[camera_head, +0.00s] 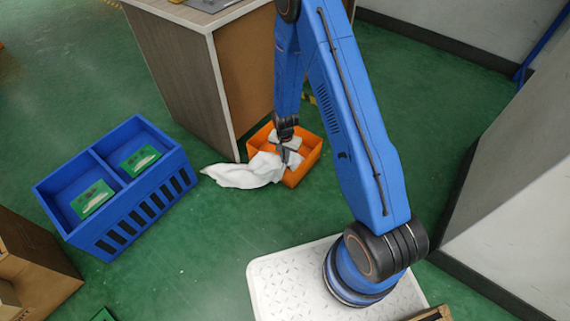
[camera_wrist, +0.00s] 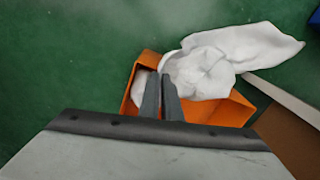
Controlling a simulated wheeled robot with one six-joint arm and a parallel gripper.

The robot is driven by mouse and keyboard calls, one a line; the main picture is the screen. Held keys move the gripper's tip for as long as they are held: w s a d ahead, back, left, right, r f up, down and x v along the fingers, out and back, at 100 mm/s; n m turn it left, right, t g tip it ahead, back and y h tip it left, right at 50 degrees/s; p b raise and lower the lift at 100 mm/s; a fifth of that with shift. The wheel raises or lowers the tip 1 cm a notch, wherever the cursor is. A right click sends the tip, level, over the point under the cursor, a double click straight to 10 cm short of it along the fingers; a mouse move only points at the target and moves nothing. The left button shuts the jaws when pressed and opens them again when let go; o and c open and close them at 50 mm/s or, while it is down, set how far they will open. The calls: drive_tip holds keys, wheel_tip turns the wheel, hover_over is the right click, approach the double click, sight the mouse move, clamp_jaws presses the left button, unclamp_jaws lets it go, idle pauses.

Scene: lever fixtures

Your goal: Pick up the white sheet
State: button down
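The white sheet (camera_head: 247,172) is a crumpled cloth. Part of it lies inside an orange box (camera_head: 309,150), and part hangs over the box's edge onto the green floor to the left. In the wrist view the sheet (camera_wrist: 235,55) spreads from the orange box (camera_wrist: 226,112) toward the upper right. My gripper (camera_head: 286,150) points down into the box at the sheet. In the wrist view its two dark fingers (camera_wrist: 161,92) are close together, with the sheet beside and just past their tips. Whether cloth is pinched between them is hidden.
A blue two-compartment crate (camera_head: 120,185) with green-and-white items inside stands on the floor at left. A wood-sided cabinet (camera_head: 190,75) rises right beside the orange box. A cardboard box (camera_head: 35,265) is at lower left. Green floor is clear between crate and sheet.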

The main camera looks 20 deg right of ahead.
wheel_tip(320, 180, up, 8)
drive_tip(key=shift+r, duration=0.25)
drive_tip(key=shift+r, duration=0.1)
wheel_tip(320, 180, up, 36)
idle(1.4)
wheel_tip(320, 180, up, 16)
idle(0.4)
drive_tip(key=shift+w, duration=0.1)
drive_tip(key=w+d+r, duration=0.1)
drive_tip(key=w+d, duration=0.1)
drive_tip(key=w, duration=0.5)
drive_tip(key=w+d+r, duration=0.2)
drive_tip(key=w, duration=0.6)
drive_tip(key=shift+w+d, duration=0.2)
drive_tip(key=shift+d, duration=0.05)
idle(0.5)
